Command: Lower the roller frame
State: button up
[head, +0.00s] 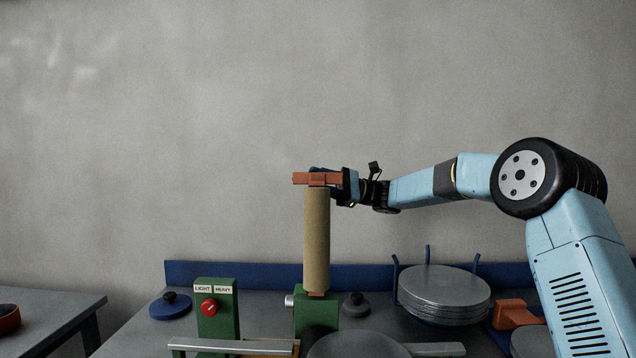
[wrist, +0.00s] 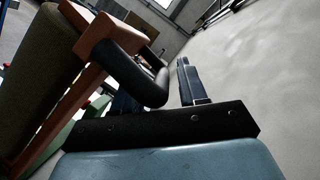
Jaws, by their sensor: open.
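The roller frame stands raised, its tan roller (head: 316,240) upright above a green stand (head: 308,310). Its orange end piece (head: 316,179) is at the top. In the wrist view the orange frame (wrist: 62,118) runs up the left side, and a black bar handle (wrist: 135,75) sticks out from it. My gripper (head: 343,187) is at the top of the frame, on its right side. In the wrist view its open fingers lie on either side of the black handle; whether they touch it is unclear. The left finger is partly hidden by the handle.
A green box with LIGHT and HEAVY labels and a red knob (head: 209,307) stands left of the roller. A stack of grey plates (head: 444,290) sits in a blue rack at right. A round pan (head: 355,346) is in front. Blue and grey lids lie on the bench.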

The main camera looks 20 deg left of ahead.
jog(key=shift+c, duration=0.2)
jog(key=shift+f, duration=0.1)
grip_shut()
